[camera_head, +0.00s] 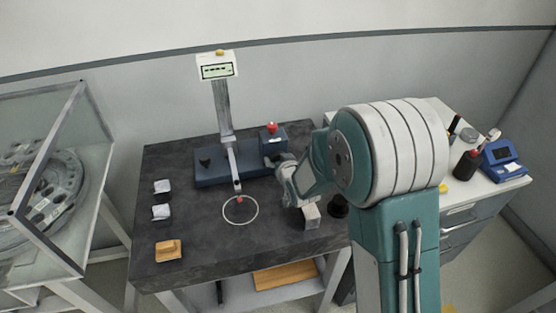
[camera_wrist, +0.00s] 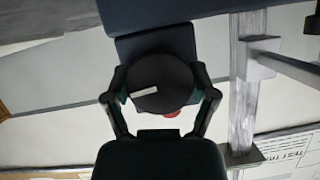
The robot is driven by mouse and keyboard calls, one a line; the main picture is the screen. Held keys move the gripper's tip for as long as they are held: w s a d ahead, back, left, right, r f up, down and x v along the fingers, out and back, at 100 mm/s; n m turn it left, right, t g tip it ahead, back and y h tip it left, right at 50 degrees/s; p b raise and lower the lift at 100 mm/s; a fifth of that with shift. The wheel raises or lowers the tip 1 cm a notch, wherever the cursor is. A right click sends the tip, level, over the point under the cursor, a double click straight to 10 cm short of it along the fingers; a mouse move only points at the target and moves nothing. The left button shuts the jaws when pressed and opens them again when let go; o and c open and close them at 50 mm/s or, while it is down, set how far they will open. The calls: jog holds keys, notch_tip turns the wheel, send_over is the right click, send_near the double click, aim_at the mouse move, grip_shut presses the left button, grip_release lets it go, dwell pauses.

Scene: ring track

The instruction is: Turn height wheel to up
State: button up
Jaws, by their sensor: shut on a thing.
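The height wheel (camera_wrist: 172,76) is a dark round knob with a short white mark, which lies left of its middle and runs nearly sideways in the wrist view. My gripper (camera_wrist: 160,90) is shut on the wheel, one finger on each side of its rim. In the head view my gripper (camera_head: 276,163) is at the right end of the blue base (camera_head: 228,172) of a stand, below a box with a red button (camera_head: 271,127). My gripper hides the wheel there. The stand's grey post (camera_head: 223,108) carries a white display head (camera_head: 216,67).
A white ring (camera_head: 240,221) is marked on the dark table (camera_head: 200,243). A grey block (camera_head: 311,216) stands below my wrist. A glass-sided case (camera_head: 50,170) is at far left.

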jog(key=shift+n, duration=0.3)
jog(key=n+h, duration=0.2)
jog(key=shift+a+n+t, duration=0.1)
jog(key=shift+n+t, duration=0.2)
jog(key=shift+n+t+h, duration=0.4)
jog(key=shift+n+h, duration=0.4)
jog(key=shift+n, duration=0.4)
jog(key=n+t+h, duration=0.1)
jog(key=n, duration=0.2)
jog(key=shift+h, duration=0.4)
jog(key=shift+n+t+h, duration=0.3)
jog(key=shift+n+t, duration=0.5)
jog(key=shift+n, duration=0.8)
jog(key=shift+f, duration=0.1)
jog(key=o, duration=1)
jog(key=shift+a, duration=0.1)
